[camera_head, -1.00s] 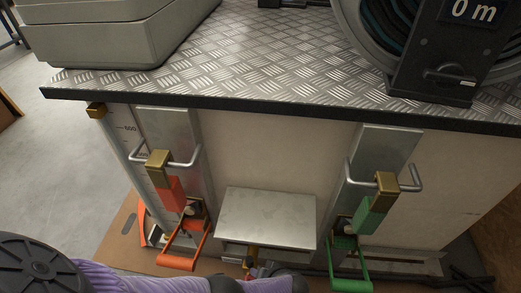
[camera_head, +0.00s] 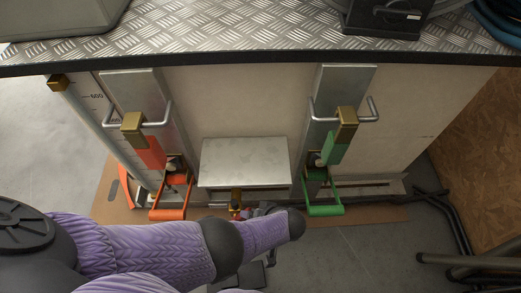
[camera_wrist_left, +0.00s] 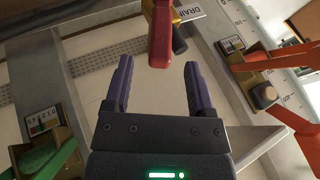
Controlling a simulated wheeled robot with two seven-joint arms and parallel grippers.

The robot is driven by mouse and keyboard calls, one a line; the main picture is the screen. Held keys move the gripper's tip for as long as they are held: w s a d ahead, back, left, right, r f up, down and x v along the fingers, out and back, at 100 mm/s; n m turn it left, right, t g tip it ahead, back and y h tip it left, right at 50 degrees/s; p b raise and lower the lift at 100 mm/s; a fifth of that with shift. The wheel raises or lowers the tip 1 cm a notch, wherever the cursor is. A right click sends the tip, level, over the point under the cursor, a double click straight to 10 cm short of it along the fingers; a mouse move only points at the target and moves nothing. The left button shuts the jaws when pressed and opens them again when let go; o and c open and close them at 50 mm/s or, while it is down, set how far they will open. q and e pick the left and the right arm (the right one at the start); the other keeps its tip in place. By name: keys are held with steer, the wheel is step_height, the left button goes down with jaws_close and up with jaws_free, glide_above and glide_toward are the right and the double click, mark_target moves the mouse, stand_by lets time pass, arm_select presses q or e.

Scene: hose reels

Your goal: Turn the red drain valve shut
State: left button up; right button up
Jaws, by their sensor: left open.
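The red drain valve handle (camera_wrist_left: 160,38) shows at the top middle of the left wrist view, beside a plate lettered "DRAIN" (camera_wrist_left: 203,10). Its lower end appears between my left gripper's (camera_wrist_left: 158,62) open fingertips. I cannot tell whether either finger touches it. In the head view a brass part (camera_head: 236,198) shows below the silver shelf (camera_head: 244,162); my left forearm (camera_head: 262,232) crosses in front and hides most of the gripper and valve. My right gripper is not in view.
An orange lever (camera_head: 172,195) hangs left of the shelf and a green lever (camera_head: 322,195) right of it, each below a brass block and metal handle. A diamond-plate top (camera_head: 220,30) overhangs the panel. Black tubing lies on the floor at right.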

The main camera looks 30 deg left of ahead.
arm_select(q)
steer(key=p+v, duration=0.1)
steer(key=v, duration=0.3)
steer(key=shift+p, duration=0.4)
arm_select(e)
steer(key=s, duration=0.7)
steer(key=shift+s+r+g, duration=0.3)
